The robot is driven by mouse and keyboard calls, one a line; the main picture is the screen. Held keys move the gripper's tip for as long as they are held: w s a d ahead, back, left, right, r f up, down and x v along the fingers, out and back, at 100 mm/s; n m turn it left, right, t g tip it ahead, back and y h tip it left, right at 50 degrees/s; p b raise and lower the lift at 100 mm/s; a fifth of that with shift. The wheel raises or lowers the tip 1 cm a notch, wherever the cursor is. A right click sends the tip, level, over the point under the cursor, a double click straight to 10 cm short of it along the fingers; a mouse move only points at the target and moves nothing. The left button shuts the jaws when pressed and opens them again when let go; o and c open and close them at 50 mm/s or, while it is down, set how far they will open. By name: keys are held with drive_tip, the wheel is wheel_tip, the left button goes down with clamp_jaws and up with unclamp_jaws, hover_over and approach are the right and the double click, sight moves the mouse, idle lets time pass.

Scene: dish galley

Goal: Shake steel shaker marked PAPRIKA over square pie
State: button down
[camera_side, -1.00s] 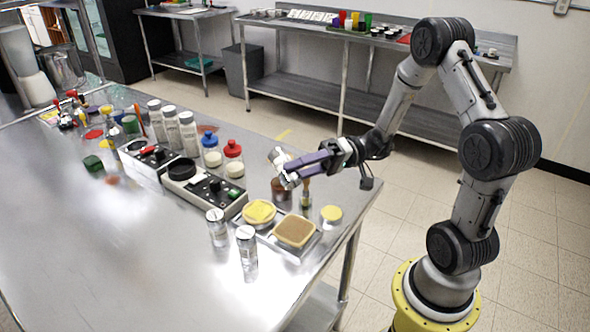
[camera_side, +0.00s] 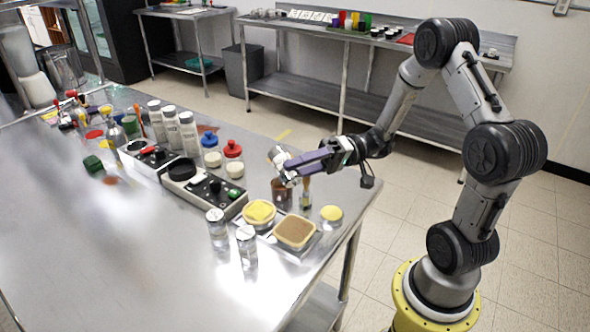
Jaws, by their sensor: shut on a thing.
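My gripper (camera_side: 296,172) has purple fingers and is shut on a steel shaker (camera_side: 278,156), held tilted above the table. Its marking cannot be read, and the fingers hide part of it. The square pie (camera_side: 295,232), with a tan top and pale crust, lies on a tray below and in front of my gripper. The held shaker is apart from the pie, up and slightly left of it in the picture. Two more steel shakers (camera_side: 217,229) and (camera_side: 247,246) stand upright left of the pies; their labels are too small to read.
A round yellow pie (camera_side: 258,214) sits beside the square one. A brown container (camera_side: 282,192), a brush-like item (camera_side: 306,192) and a yellow-topped round item (camera_side: 331,213) stand close by. A black-topped appliance (camera_side: 205,188) and bottles stand left. The front tabletop (camera_side: 150,270) is clear.

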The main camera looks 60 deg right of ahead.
drive_tip(key=m, duration=0.4)
drive_tip(key=s+m, duration=0.1)
drive_tip(key=m, duration=0.1)
drive_tip(key=shift+s+a, duration=0.1)
drive_tip(key=shift+a, duration=0.15)
drive_tip(key=m, duration=0.3)
drive_tip(key=s+m, duration=0.1)
drive_tip(key=m, duration=0.1)
drive_tip(key=shift+a, duration=0.3)
drive_tip(key=m, duration=0.3)
drive_tip(key=r+m, duration=0.1)
drive_tip(key=m, duration=0.2)
drive_tip(key=shift+r, duration=0.1)
drive_tip(key=m, duration=0.2)
drive_tip(key=r+m, duration=0.1)
drive_tip(key=m, duration=0.2)
drive_tip(key=shift+m, duration=0.3)
